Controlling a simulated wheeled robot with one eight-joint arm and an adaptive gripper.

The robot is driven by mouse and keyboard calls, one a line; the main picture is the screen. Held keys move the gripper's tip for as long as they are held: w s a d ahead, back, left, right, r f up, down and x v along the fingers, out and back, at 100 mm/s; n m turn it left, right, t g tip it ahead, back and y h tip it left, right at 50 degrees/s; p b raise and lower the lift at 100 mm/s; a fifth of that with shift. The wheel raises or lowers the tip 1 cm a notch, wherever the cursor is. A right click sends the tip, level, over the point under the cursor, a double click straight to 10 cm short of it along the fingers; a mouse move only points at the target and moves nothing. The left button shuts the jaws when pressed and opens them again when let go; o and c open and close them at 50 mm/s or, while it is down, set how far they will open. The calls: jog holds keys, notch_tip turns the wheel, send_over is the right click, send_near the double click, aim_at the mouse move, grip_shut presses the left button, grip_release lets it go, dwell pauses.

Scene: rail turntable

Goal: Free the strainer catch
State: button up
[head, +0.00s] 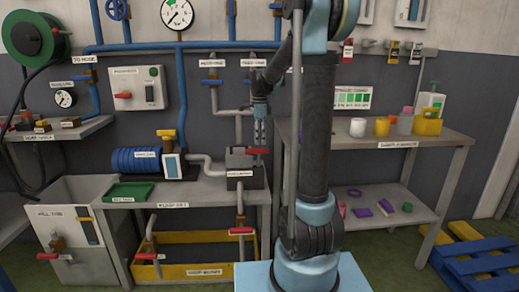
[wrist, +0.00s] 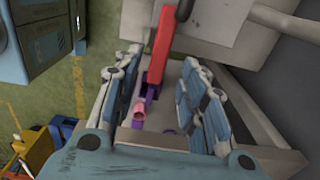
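The strainer (head: 238,178) is a grey box on the right of the pump bench, with a small label on its front. A red catch lever (head: 258,151) sticks out at its top right. My gripper (head: 260,138) points down just above this lever. In the wrist view my gripper (wrist: 160,68) is open, with one blue-grey finger on each side. The red lever (wrist: 162,45) runs between the fingertips, with gaps showing on both sides. I cannot tell how far below the tips it lies. The strainer's body (wrist: 222,22) is partly cut off there.
A green tray (head: 129,191) and a pump with a blue ribbed motor (head: 136,160) stand left on the bench. Pipes run on the wall behind. A shelf (head: 370,142) with cups and bottles stands right. A yellow-rimmed bin (head: 190,271) sits below.

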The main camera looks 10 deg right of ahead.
aim_at(260, 149)
jog(key=shift+f, duration=2.5)
grip_shut()
